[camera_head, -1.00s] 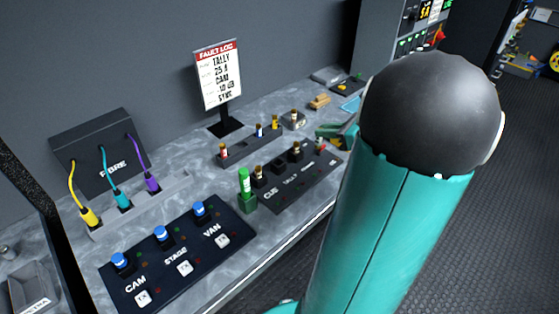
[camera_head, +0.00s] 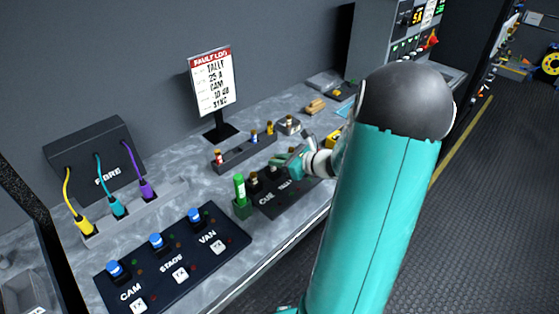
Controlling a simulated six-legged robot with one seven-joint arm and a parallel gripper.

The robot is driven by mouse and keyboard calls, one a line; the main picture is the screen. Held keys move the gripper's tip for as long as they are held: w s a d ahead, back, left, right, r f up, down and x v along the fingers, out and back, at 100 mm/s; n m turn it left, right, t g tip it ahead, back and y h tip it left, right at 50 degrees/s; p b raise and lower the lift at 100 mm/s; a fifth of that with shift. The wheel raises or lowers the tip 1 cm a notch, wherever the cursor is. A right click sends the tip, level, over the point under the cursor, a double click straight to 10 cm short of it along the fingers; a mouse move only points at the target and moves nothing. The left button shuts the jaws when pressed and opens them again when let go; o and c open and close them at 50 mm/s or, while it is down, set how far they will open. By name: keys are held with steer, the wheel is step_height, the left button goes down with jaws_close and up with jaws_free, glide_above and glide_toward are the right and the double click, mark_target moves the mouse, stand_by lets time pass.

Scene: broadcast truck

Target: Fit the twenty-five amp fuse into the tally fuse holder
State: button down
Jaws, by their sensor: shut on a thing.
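The dark fuse-holder panel (camera_head: 288,203) lies on the bench, with a CUE label and a second label that looks like TALLY. A gold-capped fuse stands in the CUE holder (camera_head: 253,182). My gripper (camera_head: 280,163) is low over the panel, close to the tally holder (camera_head: 268,174). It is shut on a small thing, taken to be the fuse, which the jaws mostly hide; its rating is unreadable. I cannot tell whether it touches the holder. The fuse rack (camera_head: 240,157) behind carries a red-banded fuse, a blue-banded one and a yellow one, with a gap after the red.
A green cylinder (camera_head: 240,187) stands in a block left of the panel. The fault log sign (camera_head: 211,82) reads TALLY 25 A. A switch panel (camera_head: 172,260) and fibre box (camera_head: 95,160) are at left. My arm hides the bench's right part.

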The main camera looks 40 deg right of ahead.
steer(key=shift+f, duration=0.15)
steer(key=c, duration=1.3)
jaws_free()
steer(key=shift+s+r, duration=0.15)
steer(key=shift+r, duration=0.05)
steer(key=v, duration=1.1)
steer(key=shift+s+r, duration=0.1)
steer(key=shift+s, duration=0.2)
steer(key=shift+s, duration=0.1)
